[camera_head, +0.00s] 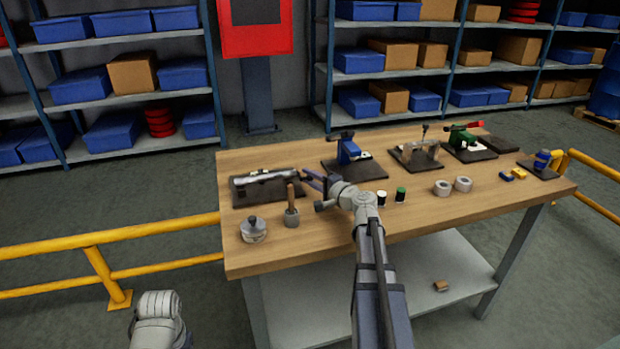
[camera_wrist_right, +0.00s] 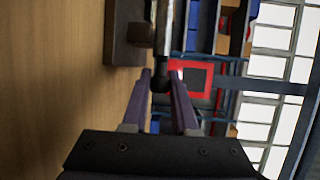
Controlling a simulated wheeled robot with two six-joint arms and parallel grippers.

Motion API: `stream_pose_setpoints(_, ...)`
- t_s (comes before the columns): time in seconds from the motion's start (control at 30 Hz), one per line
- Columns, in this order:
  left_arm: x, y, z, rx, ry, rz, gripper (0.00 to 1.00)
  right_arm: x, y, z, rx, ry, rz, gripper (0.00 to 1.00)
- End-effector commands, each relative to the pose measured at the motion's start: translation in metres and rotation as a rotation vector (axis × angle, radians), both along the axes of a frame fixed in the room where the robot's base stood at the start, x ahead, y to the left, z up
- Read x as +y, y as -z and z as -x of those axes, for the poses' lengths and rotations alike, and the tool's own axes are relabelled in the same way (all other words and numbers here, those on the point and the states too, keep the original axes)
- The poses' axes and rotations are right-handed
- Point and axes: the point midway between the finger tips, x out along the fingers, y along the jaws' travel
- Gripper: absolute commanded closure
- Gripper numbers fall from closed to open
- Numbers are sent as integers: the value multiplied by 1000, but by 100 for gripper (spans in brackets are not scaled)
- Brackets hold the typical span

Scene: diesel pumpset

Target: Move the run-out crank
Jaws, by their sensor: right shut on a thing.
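The silver bar on a black base plate (camera_head: 243,196) lies at the table's left, with a dark crank arm (camera_head: 307,176) at its right end, which I take as the run-out crank. My right gripper (camera_head: 315,181) is at that end. In the right wrist view the two purple fingers (camera_wrist_right: 161,80) are shut on the crank's dark knob (camera_wrist_right: 159,84), below a metal shaft (camera_wrist_right: 163,30). The fingers partly hide the knob. My left gripper is out of view.
A wooden-handled tool in a grey cup (camera_head: 292,215) and a round grey metal part (camera_head: 253,230) stand in front of the plate. A blue-topped fixture (camera_head: 348,152) stands behind right. Two small pots (camera_head: 400,195) and grey rings (camera_head: 442,188) lie to the right.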

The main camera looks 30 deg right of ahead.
Motion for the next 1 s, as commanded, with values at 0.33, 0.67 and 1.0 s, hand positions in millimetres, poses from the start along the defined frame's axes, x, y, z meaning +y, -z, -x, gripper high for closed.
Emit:
stream_pose_setpoints(0.33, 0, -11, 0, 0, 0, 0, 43, 0, -5, -1, 26, -1, -6, 100)
stream_pose_setpoints(0.67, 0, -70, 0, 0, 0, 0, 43, -1, -23, -5, 232, -3, -54, 100)
stream_pose_setpoints(1.0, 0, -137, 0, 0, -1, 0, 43, -4, -34, -14, 547, -3, -130, 100)
